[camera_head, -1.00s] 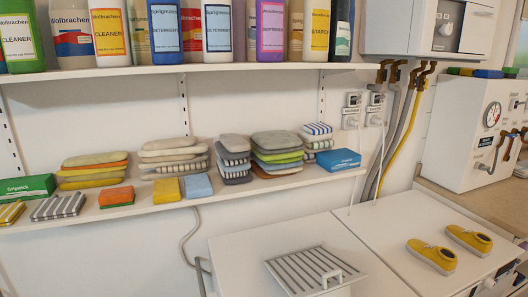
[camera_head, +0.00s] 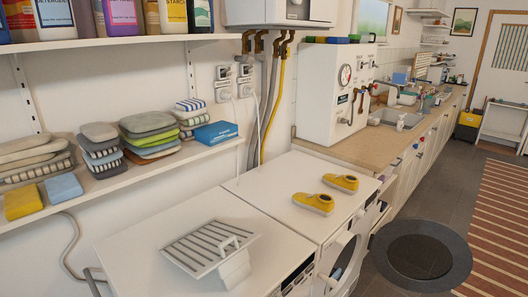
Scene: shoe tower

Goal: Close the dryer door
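Two white machines stand side by side below the shelves, a left machine (camera_head: 130,250) and a right machine (camera_head: 262,205). On the front of the right machine, a round door (camera_head: 346,258) with a pale rim and dark glass shows at a steep angle. I cannot tell whether it is open or shut, or which machine is the dryer. The left machine's front is mostly out of view; only part of its control panel (camera_head: 298,278) shows. Neither of my grippers is in view.
Yellow shoes (camera_head: 314,202) lie on the right machine, and a white slatted piece with a handle (camera_head: 208,248) on the left one. A dark round object (camera_head: 422,252) is on the floor in front, beside a striped rug (camera_head: 500,215). A counter (camera_head: 345,148) adjoins the machines.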

